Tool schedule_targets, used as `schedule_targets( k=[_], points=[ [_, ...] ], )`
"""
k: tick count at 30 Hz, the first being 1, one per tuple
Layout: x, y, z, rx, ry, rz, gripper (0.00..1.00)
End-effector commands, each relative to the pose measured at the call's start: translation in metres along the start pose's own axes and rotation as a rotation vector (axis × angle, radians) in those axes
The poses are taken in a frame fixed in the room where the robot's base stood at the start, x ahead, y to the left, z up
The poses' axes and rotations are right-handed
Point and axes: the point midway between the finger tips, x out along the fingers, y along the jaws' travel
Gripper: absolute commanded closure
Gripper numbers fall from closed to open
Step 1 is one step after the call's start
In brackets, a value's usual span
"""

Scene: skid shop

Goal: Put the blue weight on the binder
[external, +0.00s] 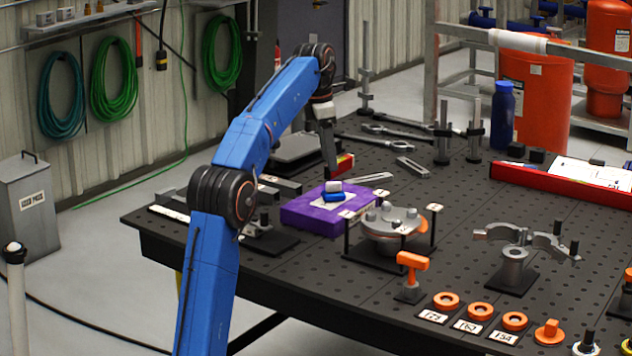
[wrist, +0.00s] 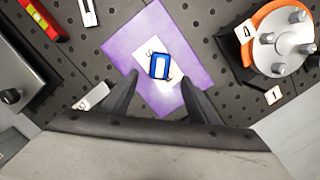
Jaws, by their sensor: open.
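The purple binder (external: 303,213) lies flat on the dark perforated table, with a pale label on its cover; it also shows in the wrist view (wrist: 125,48). The blue weight (external: 332,197), with a white part on it, sits on the binder's label. In the wrist view the blue weight (wrist: 160,72) lies ahead of my fingers and within the binder's outline. My gripper (external: 330,160) is open and empty, above the far side of the binder in the external view. In the wrist view both fingers of my gripper (wrist: 160,80) are spread apart, with neither touching the weight.
A round flanged metal part (external: 390,222) on a stand is close to the binder's right. A red level (wrist: 45,20) lies behind it. A blue bottle (external: 502,113), a red tray (external: 560,186) and orange rings (external: 480,311) stand farther right.

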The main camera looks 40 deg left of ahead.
Motion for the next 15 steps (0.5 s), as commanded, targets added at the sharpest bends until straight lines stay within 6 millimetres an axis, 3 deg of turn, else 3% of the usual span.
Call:
schedule_targets(
  k=[6,15],
  points=[
    [-0.026,0.001,0.000,-0.001,0.000,0.000,0.46],
    [-0.035,0.000,0.000,-0.001,0.001,-0.001,0.46]
  ],
)
